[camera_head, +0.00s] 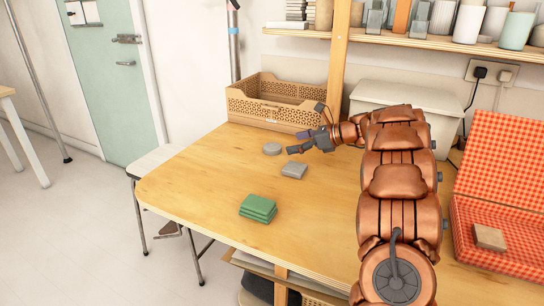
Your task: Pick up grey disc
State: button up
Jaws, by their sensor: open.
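A grey disc (272,148) lies flat on the wooden table (200,185), in front of the perforated crate. My gripper (292,143) is open, its fingers pointing left, just right of the disc. It seems to be above the table and apart from the disc, though the exact height is hard to tell. Nothing shows between the fingers. My copper-coloured arm reaches in from the lower right.
A grey block (294,170) lies just below the gripper. Green stacked pieces (258,208) sit nearer the front. A perforated crate (244,107) stands behind the disc. A lidded bin (408,95) and a red checked case (505,160) are at right. The table's left part is clear.

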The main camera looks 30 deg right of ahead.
aim_at(272, 146)
jog(key=shift+w+d+f, duration=0.1)
jog(key=shift+d+f, duration=0.1)
jog(key=shift+w+a, duration=0.1)
jog(key=shift+w, duration=0.1)
jog(key=shift+a+r+b+x, duration=0.1)
jog(key=shift+b+x, duration=0.3)
jog(key=shift+x, duration=1.4)
jog(key=shift+a+r+b+x, duration=0.15)
jog(key=shift+b+x, duration=0.25)
jog(key=shift+x, duration=1.35)
jog(key=shift+c, duration=0.2)
jog(key=c, duration=1.4)
